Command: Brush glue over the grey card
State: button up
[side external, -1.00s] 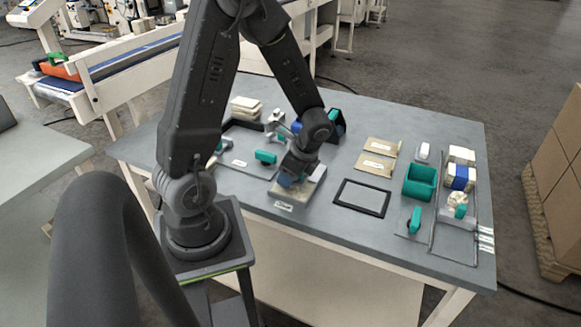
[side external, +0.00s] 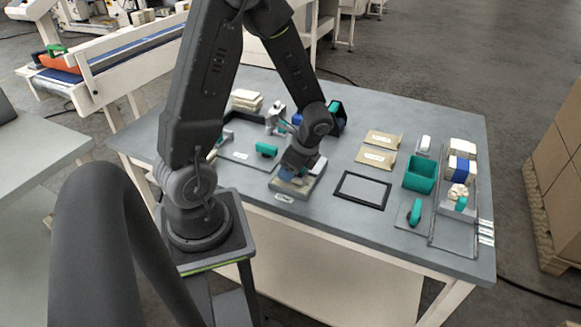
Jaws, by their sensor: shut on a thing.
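My gripper (side external: 292,174) is low over a small grey board (side external: 312,186) near the front edge of the table. I cannot tell whether the held thing touches the board. I cannot tell for sure which surface is the grey card.
To the right lie a black frame (side external: 362,190), tan cards (side external: 377,159), a green bin (side external: 419,174) and a tray (side external: 455,232) with pale blocks and a blue-banded stack (side external: 461,168). Behind left are a green-handled thing (side external: 266,150) and a pale stack (side external: 246,99).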

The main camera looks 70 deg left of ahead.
jog(key=shift+f, duration=0.65)
dwell(1.3)
jog(key=shift+r, duration=2.55)
jog(key=w+d, duration=0.1)
jog(key=w, duration=0.3)
jog(key=w+d, duration=0.1)
jog(key=w, duration=0.3)
jog(key=w+d, duration=0.2)
jog(key=w, duration=0.2)
jog(key=shift+f, duration=0.2)
jog(key=shift+w+d+f, duration=0.1)
jog(key=shift+w+d, duration=0.15)
jog(key=shift+w, duration=0.05)
jog(key=shift+w+f, duration=0.1)
jog(key=shift+f, duration=2.3)
